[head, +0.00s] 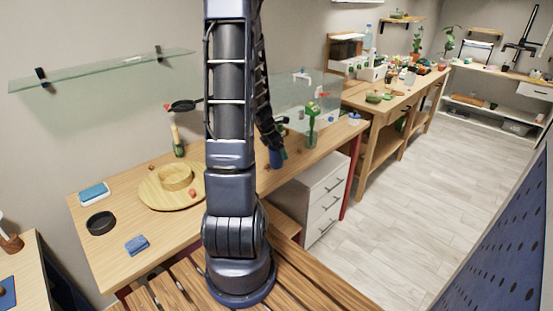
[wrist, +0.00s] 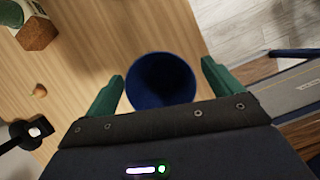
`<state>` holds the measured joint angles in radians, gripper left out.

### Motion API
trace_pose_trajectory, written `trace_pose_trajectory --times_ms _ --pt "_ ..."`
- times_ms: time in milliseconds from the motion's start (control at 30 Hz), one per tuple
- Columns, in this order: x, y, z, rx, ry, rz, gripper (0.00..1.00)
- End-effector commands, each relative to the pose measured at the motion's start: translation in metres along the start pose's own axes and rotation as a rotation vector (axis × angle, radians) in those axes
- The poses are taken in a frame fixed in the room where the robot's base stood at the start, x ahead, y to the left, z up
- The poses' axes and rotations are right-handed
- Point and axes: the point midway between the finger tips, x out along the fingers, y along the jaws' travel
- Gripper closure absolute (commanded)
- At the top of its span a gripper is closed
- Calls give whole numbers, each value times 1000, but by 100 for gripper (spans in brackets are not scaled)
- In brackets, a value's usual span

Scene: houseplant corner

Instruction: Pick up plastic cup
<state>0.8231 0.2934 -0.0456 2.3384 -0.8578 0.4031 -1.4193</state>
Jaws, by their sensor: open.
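A dark blue cup (wrist: 160,82), seen from above into its open mouth, shows in the wrist view on or above the wooden table. My gripper (wrist: 162,72) is open, with one green finger on each side of the cup in the picture. Gaps show between the fingers and the cup. I cannot tell how far the fingertips are above its rim. In the head view a small blue shape (head: 275,158) by the end of my arm seems to be the cup, partly hidden by the arm.
A glass shelf (head: 100,72) hangs on the left wall.

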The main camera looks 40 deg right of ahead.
Motion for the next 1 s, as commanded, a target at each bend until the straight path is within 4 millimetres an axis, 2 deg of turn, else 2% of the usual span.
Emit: trace_pose_trajectory --times_ms 133,400,467,600,667,1000 --pt "10 0 0 -1 0 -1 9" --pt "11 0 0 0 0 1 9" --pt "11 0 0 0 0 1 19" --pt "11 0 0 0 0 1 46" --pt "11 0 0 0 0 1 57" --pt "8 0 2 1 -1 1 57"
